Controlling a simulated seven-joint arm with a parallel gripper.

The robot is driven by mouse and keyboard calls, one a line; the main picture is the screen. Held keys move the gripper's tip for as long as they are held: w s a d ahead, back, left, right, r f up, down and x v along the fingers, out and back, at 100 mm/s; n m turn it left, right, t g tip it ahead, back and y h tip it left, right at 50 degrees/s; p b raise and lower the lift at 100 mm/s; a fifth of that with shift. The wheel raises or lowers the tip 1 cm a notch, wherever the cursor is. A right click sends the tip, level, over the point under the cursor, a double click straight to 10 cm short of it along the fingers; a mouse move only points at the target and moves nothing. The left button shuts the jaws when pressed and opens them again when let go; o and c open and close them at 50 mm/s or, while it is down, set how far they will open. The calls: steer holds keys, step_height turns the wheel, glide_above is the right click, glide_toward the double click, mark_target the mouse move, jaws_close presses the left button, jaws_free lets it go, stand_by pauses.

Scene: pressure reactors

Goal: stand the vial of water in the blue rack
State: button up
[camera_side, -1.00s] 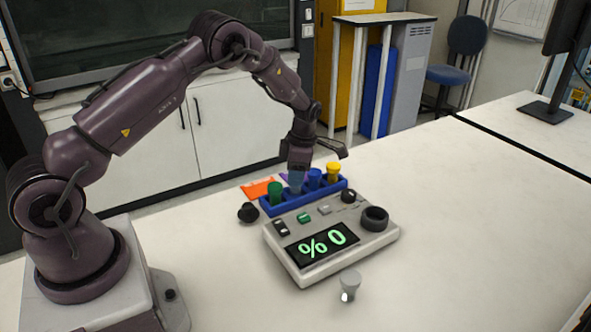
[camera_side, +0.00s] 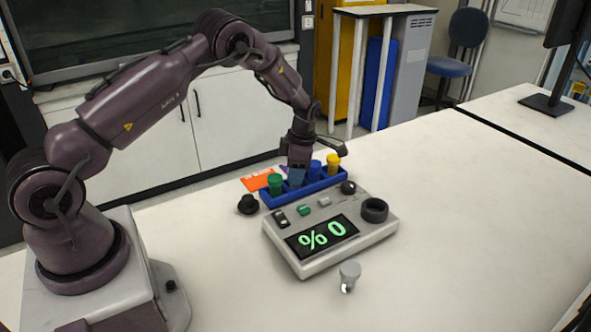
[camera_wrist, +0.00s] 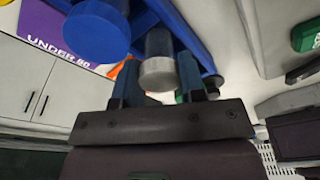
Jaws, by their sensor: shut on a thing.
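The blue rack (camera_side: 322,187) stands behind the grey device, with green, blue and yellow capped vials in it. My gripper (camera_side: 296,181) is over the rack, between the green vial (camera_side: 275,184) and the blue vial (camera_side: 315,168). In the wrist view, my gripper (camera_wrist: 160,88) is shut on a grey-capped vial (camera_wrist: 158,72), which lines up with the rack (camera_wrist: 190,32). Its lower end is hidden, so I cannot tell if it is seated.
The grey device (camera_side: 290,262) has a display reading "% 0" and a dark ring (camera_side: 374,210) at its right. A black knob-like object (camera_side: 248,204) lies left of the rack. Orange (camera_side: 258,181) and purple cards lie behind it.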

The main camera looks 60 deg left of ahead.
steer(key=shift+f, duration=0.15)
steer(key=o, duration=1.5)
steer(key=shift+o, duration=0.2)
steer(key=shift+r, duration=3.5)
